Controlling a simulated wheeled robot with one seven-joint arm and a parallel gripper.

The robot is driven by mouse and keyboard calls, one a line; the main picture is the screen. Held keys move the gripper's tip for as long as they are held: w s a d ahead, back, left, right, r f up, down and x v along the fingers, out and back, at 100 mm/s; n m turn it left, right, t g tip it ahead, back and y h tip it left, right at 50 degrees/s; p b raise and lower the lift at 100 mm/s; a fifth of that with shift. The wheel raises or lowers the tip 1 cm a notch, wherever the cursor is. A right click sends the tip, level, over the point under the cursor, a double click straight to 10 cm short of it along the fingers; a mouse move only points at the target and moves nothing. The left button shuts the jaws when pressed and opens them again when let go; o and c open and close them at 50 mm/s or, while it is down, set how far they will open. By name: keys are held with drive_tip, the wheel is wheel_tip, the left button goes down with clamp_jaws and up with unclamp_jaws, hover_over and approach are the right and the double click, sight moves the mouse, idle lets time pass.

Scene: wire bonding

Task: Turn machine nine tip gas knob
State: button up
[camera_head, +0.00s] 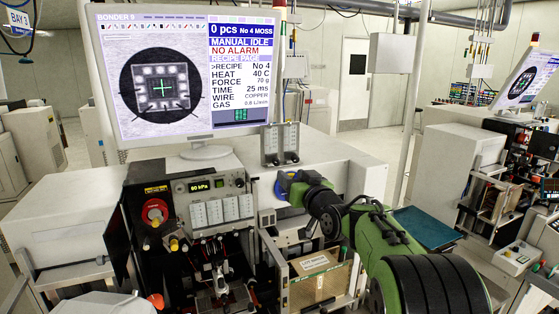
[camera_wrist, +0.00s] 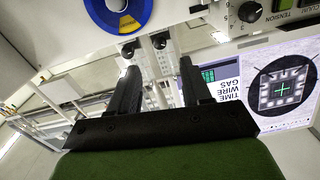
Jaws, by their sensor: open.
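Machine nine is the bonder under the monitor (camera_head: 165,75), which reads "BONDER 9", "MANUAL IDLE", "NO ALARM" and a gas line near 0.6 l/min.
A blue wire spool (camera_wrist: 118,12) is close to my left finger in the wrist view. A panel dial (camera_wrist: 250,11) and the monitor (camera_wrist: 282,88) are at the right. A second bonder stands right.

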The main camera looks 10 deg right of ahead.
sight(277, 163)
drive_tip(key=w+p, duration=0.1)
drive_tip(key=w, duration=0.2)
drive_tip(key=w+a, duration=0.1)
drive_tip(key=w, duration=0.2)
drive_tip(key=w+p, duration=0.1)
drive_tip(key=w, duration=0.2)
drive_tip(key=shift+a+p, duration=0.35)
